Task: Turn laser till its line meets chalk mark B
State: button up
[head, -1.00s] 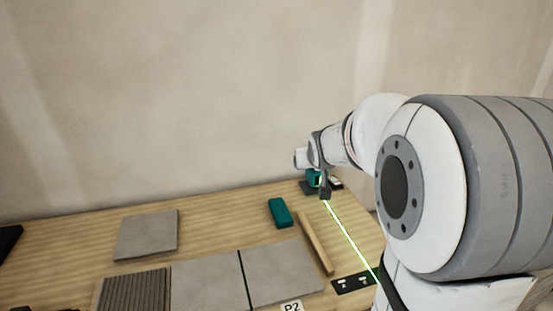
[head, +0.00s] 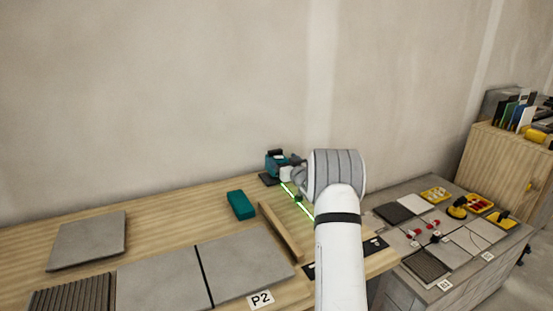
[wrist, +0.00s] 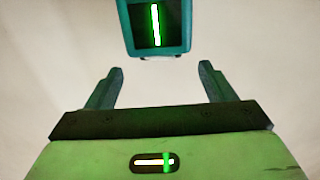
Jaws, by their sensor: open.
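The teal laser (head: 275,162) stands on a dark base at the back of the wooden bench, near the wall. Its bright green line (head: 297,200) runs over the bench toward the front right and passes behind my arm. In the wrist view the laser (wrist: 157,28) shows at the top with a glowing green slit. My gripper (wrist: 161,66) is open, its two fingers apart and empty, with the laser just beyond the fingertips. In the head view my arm hides most of the gripper, close to the laser's right side. I cannot make out chalk mark B.
A teal block (head: 241,205) and a wooden strip (head: 281,231) lie left of the line. Grey tiles (head: 158,281) cover the front, with a P2 label (head: 260,300). A dark marked plate (head: 375,245) is partly behind my arm. A grey side table (head: 445,285) holds small tools.

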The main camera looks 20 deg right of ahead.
aim_at(276, 153)
jog(key=shift+w+a, duration=0.1)
jog(key=shift+w, duration=2.85)
jog(key=shift+c, duration=0.3)
